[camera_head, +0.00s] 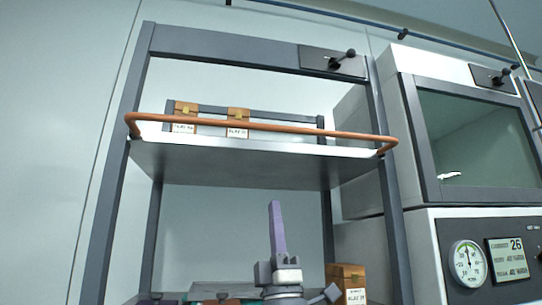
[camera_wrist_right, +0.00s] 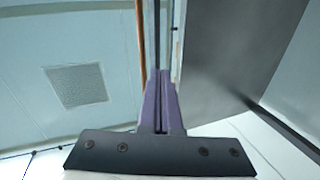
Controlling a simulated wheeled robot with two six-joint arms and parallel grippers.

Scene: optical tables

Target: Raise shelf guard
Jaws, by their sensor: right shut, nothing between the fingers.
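The shelf guard is a copper-orange rail (camera_head: 260,127) with bent ends, running along the front of the upper shelf (camera_head: 240,165), just above its front edge. An orange bar, likely the same rail, shows in the right wrist view (camera_wrist_right: 141,35), running up and down the picture beyond the fingers. My right gripper (camera_head: 275,204) points upward, below the shelf in the head view, its purple fingers shut and empty. The closed fingers also show in the right wrist view (camera_wrist_right: 161,74), apparently apart from the rail. My left gripper is not in view.
Two brown labelled boxes, a left one (camera_head: 185,112) and a right one (camera_head: 238,120), stand on the shelf behind the rail. Another brown box (camera_head: 348,280) stands lower right. Grey posts (camera_head: 108,220) frame the shelf. A glass-fronted cabinet (camera_head: 485,135) and a gauge (camera_head: 467,263) are at right.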

